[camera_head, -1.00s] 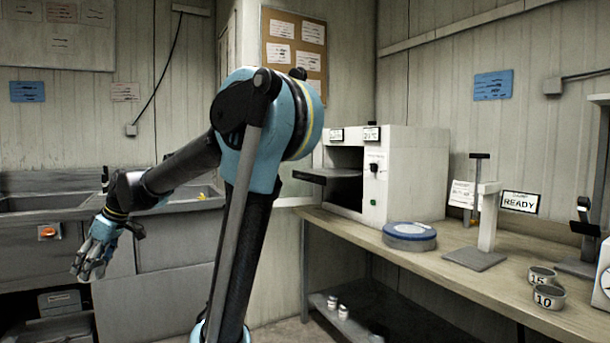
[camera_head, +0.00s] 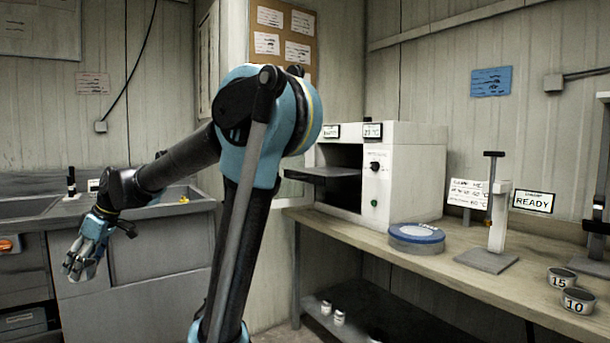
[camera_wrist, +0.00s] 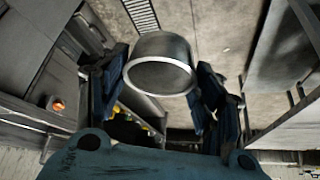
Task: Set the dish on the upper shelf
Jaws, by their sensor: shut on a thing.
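A round grey metal dish (camera_wrist: 160,75) is between the fingers of my gripper (camera_wrist: 158,92) in the wrist view, its rim facing the camera. The gripper is shut on it. In the head view my gripper (camera_head: 84,258) hangs fingers down at the left, in front of the sink cabinet; the dish cannot be made out there. A white oven (camera_head: 415,170) with an open dark chamber (camera_head: 338,195) stands on the bench to the right, far from the gripper. A dark shelf plate (camera_head: 322,173) juts from its opening. Its deeper interior is too dark to tell.
The wooden bench (camera_head: 385,252) holds a blue-topped round thing (camera_head: 416,233), a stand (camera_head: 497,220), and cups marked 15 (camera_head: 561,280) and 10 (camera_head: 578,302). Small jars (camera_head: 338,317) stand on the bench's lower shelf. The sink counter (camera_head: 165,205) is behind my arm.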

